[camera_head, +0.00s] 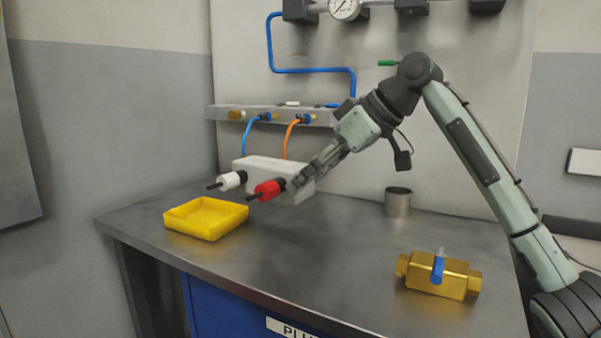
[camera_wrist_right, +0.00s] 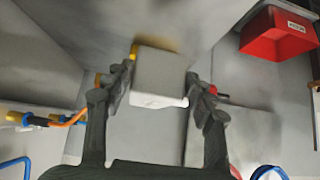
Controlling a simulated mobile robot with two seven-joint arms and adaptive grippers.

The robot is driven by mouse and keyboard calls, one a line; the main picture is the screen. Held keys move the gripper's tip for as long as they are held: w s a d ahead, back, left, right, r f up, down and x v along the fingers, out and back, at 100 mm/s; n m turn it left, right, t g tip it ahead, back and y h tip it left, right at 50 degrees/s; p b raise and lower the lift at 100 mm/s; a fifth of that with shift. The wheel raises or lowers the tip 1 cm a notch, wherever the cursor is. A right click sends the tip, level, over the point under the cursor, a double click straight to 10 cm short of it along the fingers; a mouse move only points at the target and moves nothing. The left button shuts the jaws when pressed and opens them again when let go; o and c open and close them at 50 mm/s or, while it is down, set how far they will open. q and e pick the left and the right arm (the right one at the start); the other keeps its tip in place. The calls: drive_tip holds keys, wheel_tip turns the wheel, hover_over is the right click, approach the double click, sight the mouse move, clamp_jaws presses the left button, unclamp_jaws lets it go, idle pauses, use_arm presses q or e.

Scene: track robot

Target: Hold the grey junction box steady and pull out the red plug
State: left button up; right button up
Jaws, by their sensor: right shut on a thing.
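The grey junction box (camera_head: 258,163) is at the back left of the bench; it also shows in the right wrist view (camera_wrist_right: 158,75). The red plug (camera_head: 267,190) with a black tip is in the box's front face, near its right end. A white plug (camera_head: 231,180) is in the same face to its left. My right gripper (camera_head: 301,180) is shut on the box's right end, one finger on each side in the right wrist view (camera_wrist_right: 162,88). The finger contacts are partly hidden. My left gripper is not in view.
A yellow tray (camera_head: 206,235) stands in front of the box at left. A brass valve (camera_head: 450,277) with a blue handle lies at front right, and a metal cup (camera_head: 397,203) stands behind it. A manifold (camera_head: 268,115) with hoses is behind the box. The bench middle is clear.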

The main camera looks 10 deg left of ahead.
drive_tip(key=w+d, duration=0.4)
drive_tip(key=d, duration=0.5)
drive_tip(key=shift+w, duration=0.25)
idle(0.5)
drive_tip(key=shift+f+b, duration=1.45)
drive_tip(key=shift+f, duration=4)
